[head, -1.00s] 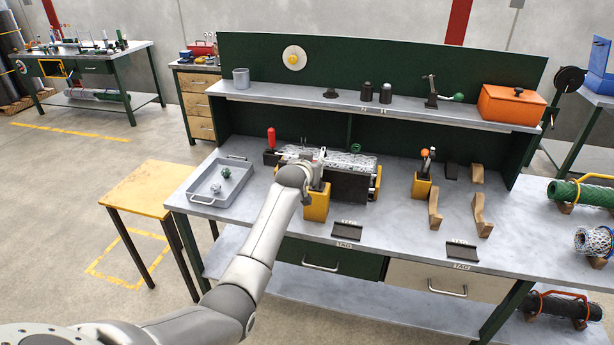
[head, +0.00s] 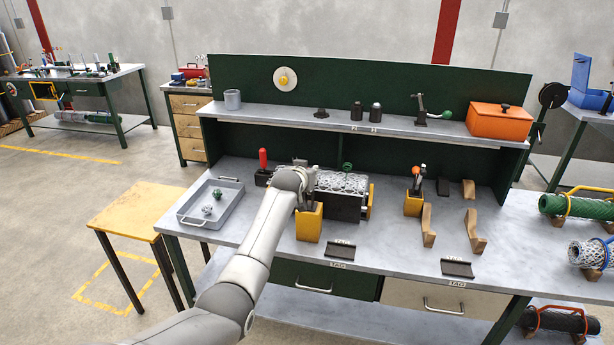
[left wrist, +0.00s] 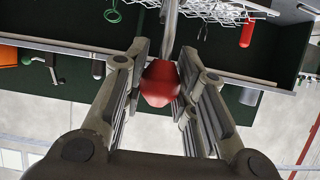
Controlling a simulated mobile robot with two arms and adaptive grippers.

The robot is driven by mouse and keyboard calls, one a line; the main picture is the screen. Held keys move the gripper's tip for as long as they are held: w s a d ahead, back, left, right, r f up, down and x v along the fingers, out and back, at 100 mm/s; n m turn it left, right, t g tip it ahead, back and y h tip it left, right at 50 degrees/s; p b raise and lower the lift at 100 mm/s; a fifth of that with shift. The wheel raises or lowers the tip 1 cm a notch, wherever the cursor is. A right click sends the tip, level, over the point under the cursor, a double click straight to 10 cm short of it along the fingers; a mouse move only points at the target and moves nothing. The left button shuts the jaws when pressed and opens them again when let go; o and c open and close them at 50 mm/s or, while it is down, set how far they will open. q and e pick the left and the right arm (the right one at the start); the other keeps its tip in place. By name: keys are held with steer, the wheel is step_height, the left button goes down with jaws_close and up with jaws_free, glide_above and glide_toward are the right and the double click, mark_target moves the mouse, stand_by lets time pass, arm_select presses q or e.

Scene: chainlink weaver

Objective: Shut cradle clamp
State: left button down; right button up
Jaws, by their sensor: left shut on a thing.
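A black cradle (head: 343,208) with a wire mesh roll (head: 342,183) lies on the green workbench. A yellow block (head: 309,226) stands at its front left, with dark lever parts above it. My left gripper (head: 307,188) is over this block and hides most of the parts there. In the left wrist view, the left gripper (left wrist: 160,88) is shut on a red knob (left wrist: 160,78) at the end of a metal rod (left wrist: 170,32). Part of the mesh shows past it. How far the clamp is closed cannot be told. My right gripper is not in view.
A red upright handle (head: 263,158) stands left of the cradle. A grey tray (head: 184,218) lies further left. Another yellow block (head: 413,204) with an orange-knobbed lever stands right, near wooden supports (head: 428,225). A shelf (head: 385,131) runs behind. The bench's front right is mostly clear.

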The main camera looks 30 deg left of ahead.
arm_select(q)
steer(key=shift+w+a+r, duration=0.1)
steer(key=shift+w+r, duration=0.05)
steer(key=shift+r, duration=0.35)
steer(key=c, duration=1.2)
jaws_free()
steer(key=shift+f, duration=0.1)
steer(key=shift+o, duration=0.4)
steer(key=shift+f, duration=0.1)
steer(key=shift+f, duration=0.15)
steer(key=v, duration=1.2)
